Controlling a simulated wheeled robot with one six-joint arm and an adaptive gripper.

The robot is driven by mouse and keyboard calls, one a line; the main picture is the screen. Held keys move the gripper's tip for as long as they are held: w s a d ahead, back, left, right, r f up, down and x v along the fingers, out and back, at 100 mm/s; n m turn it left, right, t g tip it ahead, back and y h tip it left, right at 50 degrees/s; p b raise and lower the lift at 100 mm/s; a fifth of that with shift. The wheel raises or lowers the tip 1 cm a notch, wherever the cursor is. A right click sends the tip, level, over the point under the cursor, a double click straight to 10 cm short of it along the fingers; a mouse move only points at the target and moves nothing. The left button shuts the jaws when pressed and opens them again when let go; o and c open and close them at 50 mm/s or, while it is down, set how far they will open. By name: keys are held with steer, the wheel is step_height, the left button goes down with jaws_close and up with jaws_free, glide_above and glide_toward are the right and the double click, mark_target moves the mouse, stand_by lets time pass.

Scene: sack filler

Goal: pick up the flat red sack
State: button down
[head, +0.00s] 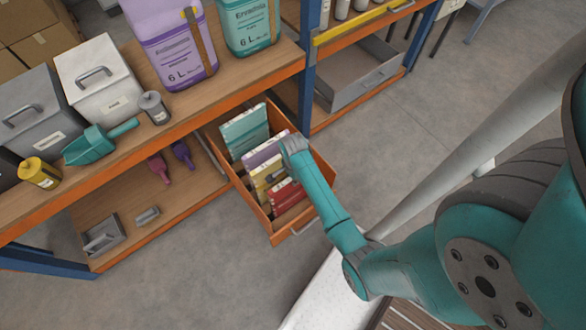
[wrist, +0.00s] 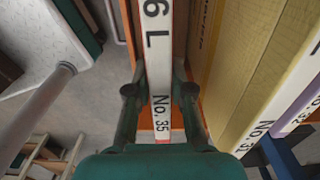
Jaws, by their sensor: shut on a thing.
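The flat red sack (head: 289,198) is at the near end of the open orange drawer in the head view. In the wrist view its white edge (wrist: 161,50), marked "6 L" and "No. 35", runs between the fingers of my gripper (wrist: 159,95). The gripper is shut on this edge, with one finger on each side. In the head view my arm comes over the drawer from the right and hides part of the sacks. I cannot tell whether the sack is clear of the drawer floor.
A yellow sack (wrist: 255,75) marked "No. 31" stands close beside the red one, then a purple sack (head: 262,152) and a teal sack (head: 244,132). The orange drawer (head: 322,180) sticks out from the shelf.

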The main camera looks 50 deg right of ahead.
step_height(320, 180, up, 18)
stand_by(0.7)
steer(key=shift+f, duration=0.1)
